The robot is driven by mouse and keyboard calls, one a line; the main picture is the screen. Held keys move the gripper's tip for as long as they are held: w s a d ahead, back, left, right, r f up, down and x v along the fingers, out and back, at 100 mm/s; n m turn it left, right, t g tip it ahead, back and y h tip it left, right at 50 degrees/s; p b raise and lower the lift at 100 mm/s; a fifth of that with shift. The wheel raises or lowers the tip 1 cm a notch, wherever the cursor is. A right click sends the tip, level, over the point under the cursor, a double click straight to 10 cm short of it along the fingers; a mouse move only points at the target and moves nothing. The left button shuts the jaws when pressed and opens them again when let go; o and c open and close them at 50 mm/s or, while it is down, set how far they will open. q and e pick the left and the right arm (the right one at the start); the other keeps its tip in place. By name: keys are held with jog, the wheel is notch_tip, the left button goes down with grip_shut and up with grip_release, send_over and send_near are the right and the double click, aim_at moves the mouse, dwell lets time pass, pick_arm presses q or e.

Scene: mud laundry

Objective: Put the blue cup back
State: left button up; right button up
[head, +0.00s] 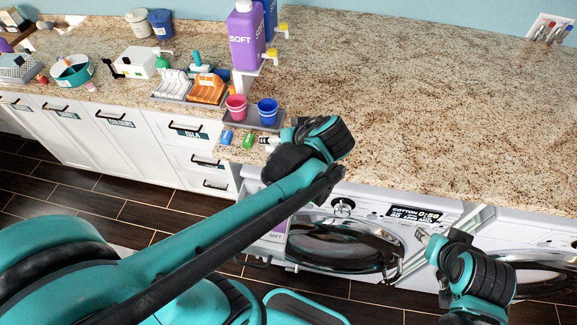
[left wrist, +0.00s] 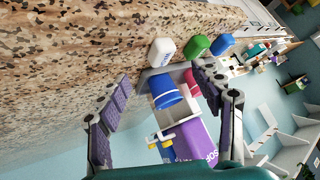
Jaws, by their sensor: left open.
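The blue cup (head: 267,110) stands upright at the right of a grey tray (head: 243,124) on the counter, beside a pink cup (head: 236,107). In the left wrist view the blue cup (left wrist: 165,92) appears between the spread fingers of my left gripper (left wrist: 160,76), beyond the fingertips, with the pink cup (left wrist: 191,82) partly behind it. My left gripper is open and empty; in the head view its wrist hides most of the fingers, just right of the tray. My right gripper (head: 424,236) is low in front of the washers; its finger opening is unclear.
Purple SOFT (head: 246,40) and blue dispensers stand behind the cups. Small blue (head: 226,137), green (head: 248,141) and white (left wrist: 162,51) items lie in front of the tray.

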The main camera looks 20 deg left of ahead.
pick_arm(q)
jog(key=s+d+f+m+t+h, duration=0.2)
jog(key=s+d+m+h, duration=0.4)
jog(key=s, duration=0.3)
jog(key=shift+d+f+m+h, duration=0.25)
jog(key=shift+f+m+h, duration=0.4)
jog(key=shift+m+h, duration=0.15)
jog(key=shift+s+f, duration=0.1)
